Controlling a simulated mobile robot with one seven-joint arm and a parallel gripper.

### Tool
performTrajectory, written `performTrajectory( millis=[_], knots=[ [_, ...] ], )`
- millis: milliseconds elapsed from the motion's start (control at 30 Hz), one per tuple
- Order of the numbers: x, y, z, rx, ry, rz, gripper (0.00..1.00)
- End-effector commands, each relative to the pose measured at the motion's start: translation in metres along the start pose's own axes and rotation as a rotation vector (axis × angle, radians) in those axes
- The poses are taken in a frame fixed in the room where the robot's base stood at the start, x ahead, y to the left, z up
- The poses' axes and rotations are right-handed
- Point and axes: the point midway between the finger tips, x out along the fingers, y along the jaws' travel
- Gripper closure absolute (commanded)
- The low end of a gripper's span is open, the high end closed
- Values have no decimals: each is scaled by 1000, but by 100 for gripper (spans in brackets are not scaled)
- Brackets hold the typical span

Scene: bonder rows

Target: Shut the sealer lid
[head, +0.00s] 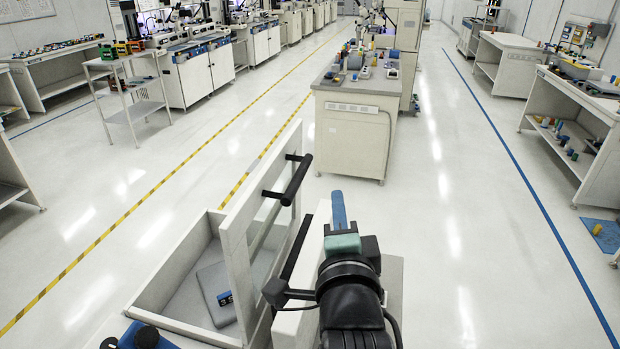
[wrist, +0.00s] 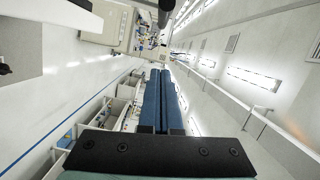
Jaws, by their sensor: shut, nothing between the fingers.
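The sealer (head: 170,278) is a pale open-topped box at the bottom of the head view. Its lid (head: 238,240), a pale frame with a clear window, stands raised and nearly upright at the box's right side. A black bar handle (head: 297,180) sticks out from the lid's right face near the top. My gripper (head: 339,200) is to the right of the lid and handle, apart from the handle in the head view. Its blue fingers are together and empty, as the wrist view (wrist: 158,100) also shows. The wrist view does not clearly show the lid.
A grey plate (head: 210,285) with a small blue display lies inside the box. A black knob (head: 147,337) is at the box's near corner. A workbench (head: 352,135) with small items stands ahead. Open floor (head: 450,220) lies to the right.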

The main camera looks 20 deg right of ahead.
Motion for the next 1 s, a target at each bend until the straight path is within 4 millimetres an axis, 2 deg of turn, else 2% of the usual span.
performTrajectory(
  millis=[100, 333, 433, 600, 1000],
  knots=[
    [21, -3, -1, 0, 0, 1, 100],
    [57, -3, 0, 0, 0, 0, 100],
    [59, -3, 19, -3, -5, 1, 100],
    [63, -1, 34, -2, -1, 1, 100],
    [64, 0, 39, -1, 0, -1, 100]
  ],
)
